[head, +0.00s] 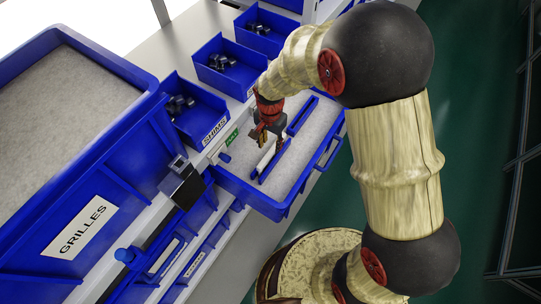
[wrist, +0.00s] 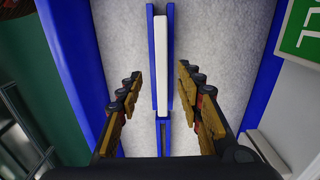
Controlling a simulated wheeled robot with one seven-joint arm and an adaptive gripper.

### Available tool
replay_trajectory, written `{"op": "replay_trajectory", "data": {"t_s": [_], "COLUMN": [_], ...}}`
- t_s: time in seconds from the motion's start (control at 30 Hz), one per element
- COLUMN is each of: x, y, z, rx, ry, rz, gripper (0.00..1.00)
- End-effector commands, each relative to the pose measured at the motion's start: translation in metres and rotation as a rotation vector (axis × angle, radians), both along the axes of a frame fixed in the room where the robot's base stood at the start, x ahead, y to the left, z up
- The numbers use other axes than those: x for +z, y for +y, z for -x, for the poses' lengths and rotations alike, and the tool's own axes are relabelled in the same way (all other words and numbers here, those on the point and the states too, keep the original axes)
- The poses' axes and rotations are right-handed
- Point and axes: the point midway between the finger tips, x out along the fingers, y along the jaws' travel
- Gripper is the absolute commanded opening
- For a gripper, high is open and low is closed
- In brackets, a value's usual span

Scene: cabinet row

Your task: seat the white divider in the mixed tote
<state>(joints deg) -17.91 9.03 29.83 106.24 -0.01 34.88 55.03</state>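The white divider (wrist: 161,62) is a narrow white strip standing between two blue walls of a slot (wrist: 151,70) in the wrist view. In the head view the divider (head: 266,157) shows as a white edge beside the blue slot wall. The mixed tote (head: 262,205) is a blue, pulled-out bin with a pale grey floor; its wall also shows in the wrist view (wrist: 262,70). My gripper (wrist: 159,75) is open, with one finger on each side of the divider and visible gaps between. In the head view my gripper (head: 263,143) is low over the tote. Whether the divider is fully down is unclear.
A second blue slot (head: 302,116) stands in the tote. Blue bins with dark parts (head: 180,106) line the shelf behind, one labelled SHIMS. A large blue GRILLES bin (head: 85,225) is at the left. A green label (head: 232,138) is beside the tote. Open green floor lies right.

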Motion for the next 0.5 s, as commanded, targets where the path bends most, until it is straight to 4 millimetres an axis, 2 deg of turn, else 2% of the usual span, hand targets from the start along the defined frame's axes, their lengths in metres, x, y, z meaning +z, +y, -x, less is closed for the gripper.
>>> {"op": "replay_trajectory", "data": {"t_s": [0.5], "x": [-0.046], "y": [0.004], "z": [0.002], "rx": [-0.015], "ry": [0.002], "rz": [0.001], "gripper": [0.36]}}
